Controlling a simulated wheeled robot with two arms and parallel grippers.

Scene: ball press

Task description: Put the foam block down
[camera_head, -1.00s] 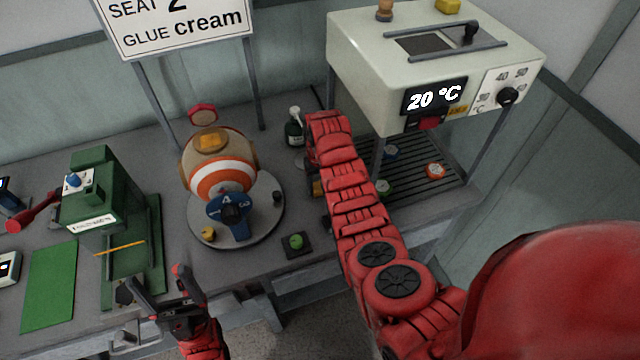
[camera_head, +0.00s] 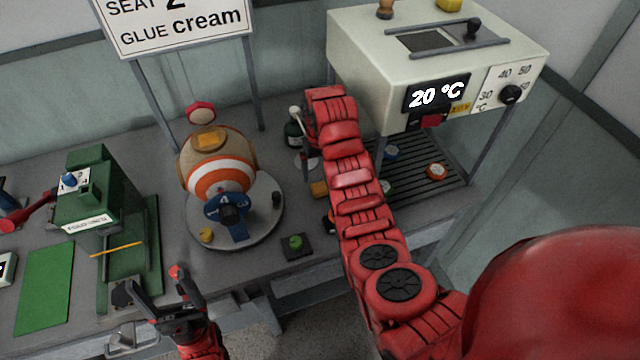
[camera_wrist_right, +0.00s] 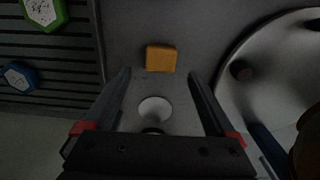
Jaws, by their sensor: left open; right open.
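The foam block, a small orange-yellow block (camera_wrist_right: 160,58), lies on the grey table in the right wrist view. It also shows in the head view (camera_head: 319,188), partly hidden by my right arm. My right gripper (camera_wrist_right: 158,74) is open, its two fingers apart with the block near their tips and nothing held. In the head view my right arm mostly hides that gripper. My left gripper (camera_head: 163,294) is open and empty in front of the table's front edge.
A round turntable (camera_head: 268,226) with a striped ball (camera_head: 222,178) stands left of the block. A slatted rack (camera_head: 410,180) with coloured pieces lies right, under the cream heater box (camera_head: 430,65). A green press (camera_head: 92,190) is at left.

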